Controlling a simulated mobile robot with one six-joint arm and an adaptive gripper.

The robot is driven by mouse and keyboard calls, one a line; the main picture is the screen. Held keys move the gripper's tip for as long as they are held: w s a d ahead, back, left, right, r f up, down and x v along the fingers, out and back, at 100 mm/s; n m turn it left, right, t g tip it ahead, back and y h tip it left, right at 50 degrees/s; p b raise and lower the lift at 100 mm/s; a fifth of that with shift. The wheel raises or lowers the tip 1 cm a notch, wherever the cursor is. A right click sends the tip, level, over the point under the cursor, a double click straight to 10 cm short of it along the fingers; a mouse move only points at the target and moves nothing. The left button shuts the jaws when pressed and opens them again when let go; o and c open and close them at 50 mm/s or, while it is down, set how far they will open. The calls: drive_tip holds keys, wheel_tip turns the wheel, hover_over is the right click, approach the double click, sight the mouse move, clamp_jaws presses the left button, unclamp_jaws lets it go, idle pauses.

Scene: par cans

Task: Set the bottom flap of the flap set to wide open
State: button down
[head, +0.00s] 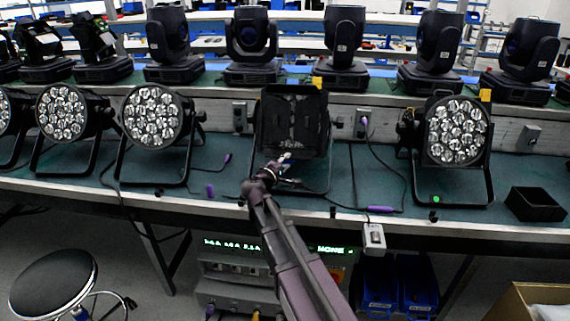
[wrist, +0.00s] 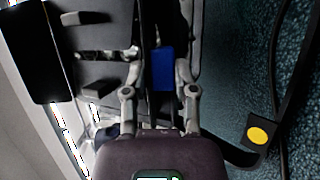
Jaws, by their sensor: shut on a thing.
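The flap set (head: 291,120) is a black, square fixture with dark panels, standing in a black yoke in the middle of the bench in the head view. My gripper (head: 286,157) reaches its lower edge from the front. In the wrist view, the fingers of my gripper (wrist: 162,40) close from both sides on a dark thin piece, which I take to be the bottom flap (wrist: 158,14). A blue patch (wrist: 163,68) shows between the fingers. The flap's exact angle is hard to tell, as my gripper covers part of it.
Round multi-lens lamps (head: 152,115) stand to the left, and another lamp (head: 456,132) to the right. Several black moving heads (head: 251,40) line the shelf behind. Cables (head: 385,165) lie on the bench. A black bin (head: 534,204) is at the right, and a stool (head: 54,282) at front left.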

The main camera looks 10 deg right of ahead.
drive_tip(key=shift+c, duration=2.4)
unclamp_jaws()
